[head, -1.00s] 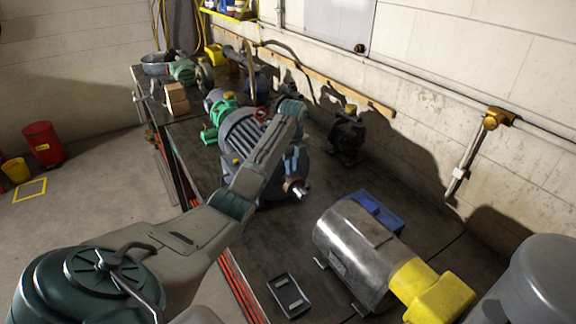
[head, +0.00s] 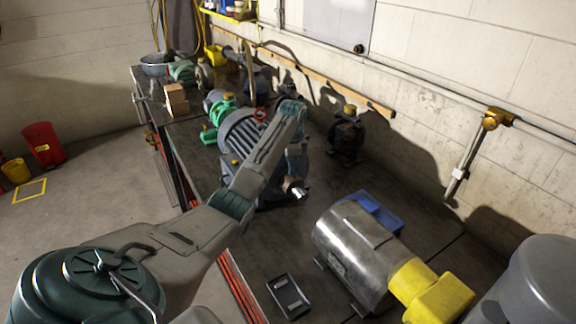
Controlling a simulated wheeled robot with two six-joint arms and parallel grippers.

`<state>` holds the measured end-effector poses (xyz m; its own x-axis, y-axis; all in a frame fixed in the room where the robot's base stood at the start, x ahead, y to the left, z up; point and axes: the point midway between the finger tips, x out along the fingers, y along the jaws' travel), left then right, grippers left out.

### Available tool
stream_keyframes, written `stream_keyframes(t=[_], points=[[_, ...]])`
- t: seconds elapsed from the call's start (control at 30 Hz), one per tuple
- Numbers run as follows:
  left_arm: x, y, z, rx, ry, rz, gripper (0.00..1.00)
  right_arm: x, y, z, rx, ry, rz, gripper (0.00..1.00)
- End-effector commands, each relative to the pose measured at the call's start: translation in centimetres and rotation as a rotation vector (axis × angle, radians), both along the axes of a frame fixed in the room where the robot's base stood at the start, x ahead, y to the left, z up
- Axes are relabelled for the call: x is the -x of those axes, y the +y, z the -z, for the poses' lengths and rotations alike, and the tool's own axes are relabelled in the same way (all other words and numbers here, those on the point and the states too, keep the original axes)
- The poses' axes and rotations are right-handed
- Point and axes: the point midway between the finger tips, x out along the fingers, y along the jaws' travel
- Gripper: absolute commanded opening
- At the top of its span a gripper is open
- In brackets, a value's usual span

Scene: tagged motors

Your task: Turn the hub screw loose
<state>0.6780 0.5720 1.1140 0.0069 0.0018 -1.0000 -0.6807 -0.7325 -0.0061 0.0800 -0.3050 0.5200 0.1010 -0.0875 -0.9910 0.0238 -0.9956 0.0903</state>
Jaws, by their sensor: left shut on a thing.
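A blue-grey ribbed motor (head: 240,132) sits on the dark workbench (head: 330,185) in the middle of the head view, partly behind my left arm. A dark hub with a bright shaft end (head: 299,192) shows at its near side. My left arm reaches over the motor and bends down at its far end. My left gripper (head: 293,176) is at the hub, small and partly hidden by the arm link. It is shut on the hub screw, which is too small and covered to make out. My right gripper is not in view.
A steel-grey motor (head: 345,247) with a yellow end (head: 435,292) stands at the front right, beside a blue tray (head: 382,213). A small black tray (head: 289,297) lies near the front edge. A black motor (head: 347,138) stands by the wall. Bare bench lies between them.

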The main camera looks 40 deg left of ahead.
Motion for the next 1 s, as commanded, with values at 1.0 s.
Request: stream_keyframes(t=[1.0], points=[[0.29, 0.05, 0.61, 0.003, 0.013, -0.966, 0.0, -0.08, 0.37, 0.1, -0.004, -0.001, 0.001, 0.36]])
